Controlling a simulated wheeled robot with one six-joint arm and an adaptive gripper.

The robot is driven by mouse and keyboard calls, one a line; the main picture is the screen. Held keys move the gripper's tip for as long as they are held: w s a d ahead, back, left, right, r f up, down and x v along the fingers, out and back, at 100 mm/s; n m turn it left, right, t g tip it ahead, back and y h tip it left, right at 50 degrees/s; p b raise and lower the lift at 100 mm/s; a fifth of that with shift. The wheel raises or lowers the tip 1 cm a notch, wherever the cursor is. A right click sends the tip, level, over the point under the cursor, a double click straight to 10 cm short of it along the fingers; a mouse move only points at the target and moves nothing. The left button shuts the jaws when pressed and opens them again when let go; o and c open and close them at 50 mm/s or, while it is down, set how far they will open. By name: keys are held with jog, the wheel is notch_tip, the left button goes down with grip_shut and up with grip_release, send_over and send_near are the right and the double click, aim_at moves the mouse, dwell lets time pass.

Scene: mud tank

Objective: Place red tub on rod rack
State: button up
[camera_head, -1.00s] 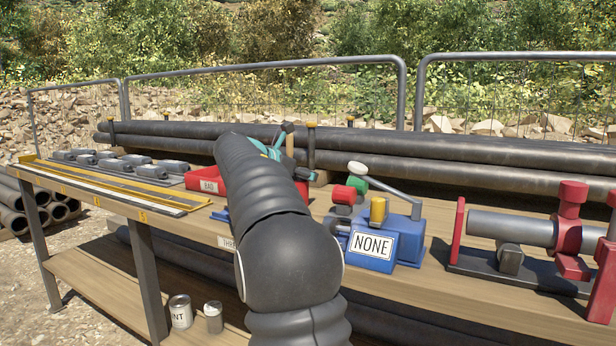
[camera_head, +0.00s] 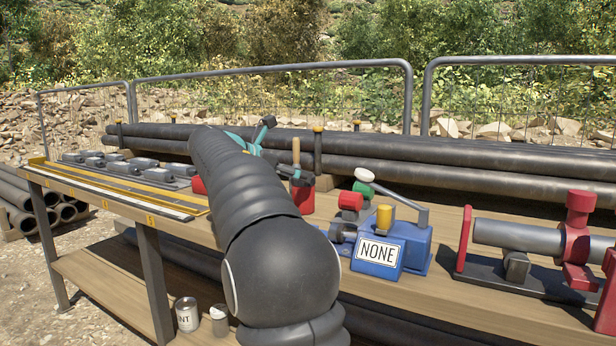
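My arm reaches over the workbench and hides much of its middle. Teal and dark parts at its far end, seemingly my gripper (camera_head: 259,136), show above the bench in front of the long pipes. Its fingertips are not clear, and I see nothing held. A red container (camera_head: 303,199) stands on the bench just right of my arm, below the gripper, with a wooden-handled tool at it. Another bit of red (camera_head: 198,185) shows at my arm's left edge, mostly hidden. I cannot tell which is the red tub. Long dark pipes (camera_head: 430,174) lie behind the bench; I cannot clearly identify the rod rack.
A blue device (camera_head: 392,240) marked NONE stands right of my arm, and a red clamp with a grey pipe (camera_head: 515,232) farther right. Grey blocks (camera_head: 131,168) and a yellow-edged strip (camera_head: 120,187) lie at left. Cans (camera_head: 187,314) stand on the lower shelf.

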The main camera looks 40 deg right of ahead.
jog(key=v, duration=0.4)
jog(key=shift+a+r, duration=0.1)
jog(key=shift+a, duration=0.3)
jog(key=s+a+f+m+t+y, duration=0.1)
jog(key=s+a, duration=0.1)
jog(key=s+a+f+m+y+p, duration=0.1)
jog(key=s+a+f, duration=0.1)
jog(key=s, duration=0.1)
jog(key=s+a+f+m+t+y, duration=0.1)
jog(key=s+a+f+y, duration=0.1)
jog(key=a, duration=0.1)
jog(key=shift+s+m+t, duration=0.3)
jog(key=shift+m, duration=0.1)
jog(key=s+a+f+m+t+y+p, duration=0.2)
jog(key=s+a+f+m+y, duration=0.7)
jog(key=s+a+f, duration=1)
jog(key=s+m+t, duration=0.1)
jog(key=s+m, duration=0.1)
jog(key=m, duration=0.2)
jog(key=shift+s+a+m, duration=0.15)
jog(key=shift+s+m, duration=0.15)
jog(key=shift+s, duration=0.05)
